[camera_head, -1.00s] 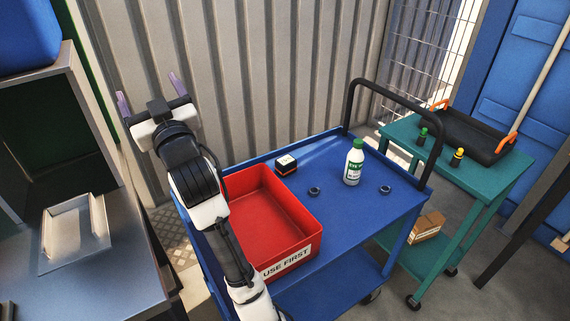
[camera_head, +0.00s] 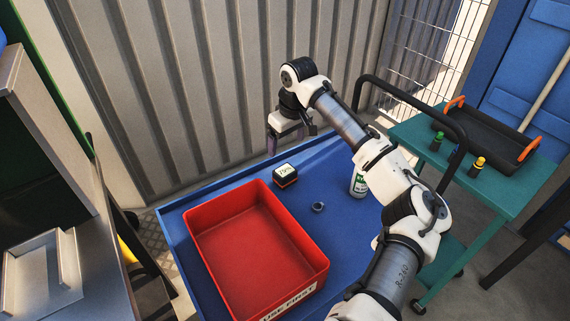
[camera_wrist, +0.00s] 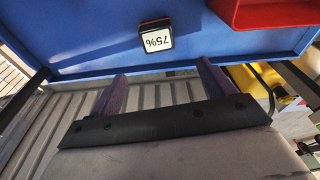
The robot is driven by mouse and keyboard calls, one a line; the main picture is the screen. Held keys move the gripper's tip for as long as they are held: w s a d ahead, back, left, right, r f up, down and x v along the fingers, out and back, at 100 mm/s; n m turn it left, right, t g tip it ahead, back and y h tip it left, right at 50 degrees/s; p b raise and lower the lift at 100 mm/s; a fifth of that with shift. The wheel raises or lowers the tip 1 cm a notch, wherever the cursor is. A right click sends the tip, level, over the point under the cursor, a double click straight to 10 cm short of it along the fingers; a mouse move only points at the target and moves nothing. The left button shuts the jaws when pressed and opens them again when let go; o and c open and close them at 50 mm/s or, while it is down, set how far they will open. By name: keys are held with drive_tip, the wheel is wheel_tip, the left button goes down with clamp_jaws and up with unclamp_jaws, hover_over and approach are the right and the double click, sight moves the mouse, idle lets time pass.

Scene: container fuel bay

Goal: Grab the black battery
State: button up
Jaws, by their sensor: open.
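The black battery (camera_head: 285,176) is a small black block with an orange band and a white label on top. It stands upright on the blue cart top (camera_head: 331,161), just behind the red bin. In the wrist view the battery (camera_wrist: 155,36) shows its label, which reads 75%, beyond the fingertips. My gripper (camera_head: 287,148) is above the far edge of the cart, pointing down, behind and above the battery and apart from it. In the wrist view my gripper (camera_wrist: 160,76) has its two purple fingers spread with nothing between them.
A red bin (camera_head: 316,251) stands beside the battery. A dark nut (camera_head: 318,207) lies on the cart. A white and green bottle (camera_head: 358,184) is partly hidden by my arm. The cart's black handle (camera_head: 432,108) rises at the right. A corrugated wall (camera_head: 205,90) stands behind.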

sight(285, 170)
drive_tip(key=f, duration=0.2)
drive_tip(key=f+p, duration=0.1)
drive_tip(key=f, duration=0.5)
drive_tip(key=shift+w+d+p, duration=0.2)
drive_tip(key=shift+w+p, duration=0.1)
drive_tip(key=shift+w, duration=0.05)
drive_tip(key=shift+w+a+f+p, duration=0.15)
drive_tip(key=shift+f+p, duration=0.2)
drive_tip(key=shift+f, duration=0.55)
drive_tip(key=shift+w+a+f+p, duration=0.1)
drive_tip(key=shift+a+f+p, duration=0.15)
drive_tip(key=shift+f, duration=0.65)
drive_tip(key=shift+w+a+f+p, duration=0.1)
drive_tip(key=shift+f+p, duration=0.3)
drive_tip(key=shift+f, duration=0.5)
drive_tip(key=shift+c, duration=0.4)
drive_tip(key=c, duration=1.3)
